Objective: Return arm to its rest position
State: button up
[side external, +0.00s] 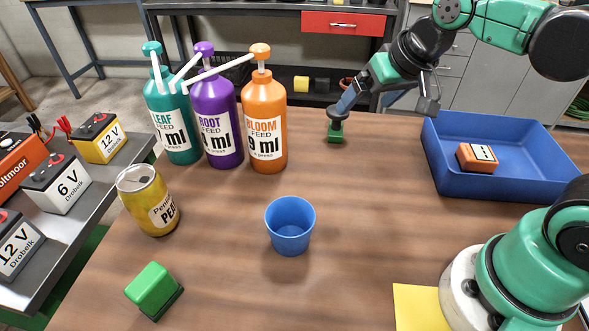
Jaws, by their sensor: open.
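My arm reaches in from the upper right, over the back of the wooden table (370,240). My gripper (383,112) is open, with its two dark fingers spread wide apart and nothing between them. It hangs behind the middle of the table, right of the orange bottle and left of the blue tray. A small green piece with a dark top (335,136) shows at the left finger's end. I cannot tell whether it touches the finger. My teal and white base stands at the lower right.
Teal (171,135), purple (221,140) and orange (264,135) pump bottles stand at the back left. A blue tray (445,180) holds an orange box (477,158). Batteries (60,184) sit on a side bench.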

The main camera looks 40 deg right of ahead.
jog(key=s+f+n, duration=0.1)
jog(key=s+a+f+n+t, duration=0.1)
jog(key=shift+s+n, duration=0.1)
jog(key=shift+n, duration=0.3)
dwell(1.0)
